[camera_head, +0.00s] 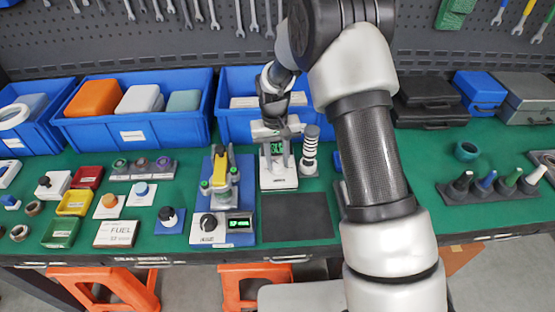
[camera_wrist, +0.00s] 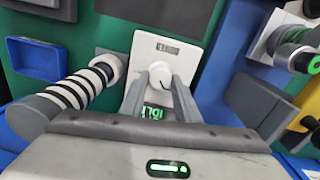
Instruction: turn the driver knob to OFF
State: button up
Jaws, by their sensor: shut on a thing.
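A white upright device (camera_head: 278,183) stands behind the dark mat, with a green-lit display (camera_head: 277,148). In the wrist view its white plate (camera_wrist: 187,60) carries a small dark label and a round white knob (camera_wrist: 158,72) with a dark line on it, which I take to be the driver knob. The lit display (camera_wrist: 154,112) seems to read "IDL", partly covered. My gripper (camera_wrist: 160,88) is shut on this knob, one finger on each side. In the head view my gripper (camera_head: 277,160) is over the device and hides the knob. The label's wording is too small to read.
A post with black and white rings (camera_head: 310,152) stands close to the right; it also shows in the wrist view (camera_wrist: 80,90). A blue-based unit with a black knob (camera_head: 208,222) is to the left. Blue bins (camera_head: 132,132) line the back. The dark mat (camera_head: 297,215) is bare.

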aim_at(275, 164)
jog(key=o, duration=1)
jog(key=shift+o, duration=0.2)
jog(key=shift+r, duration=0.1)
notch_tip(275, 164, up, 17)
jog(key=p, duration=0.1)
jog(key=shift+a+r, duration=0.15)
jog(key=shift+a, duration=0.25)
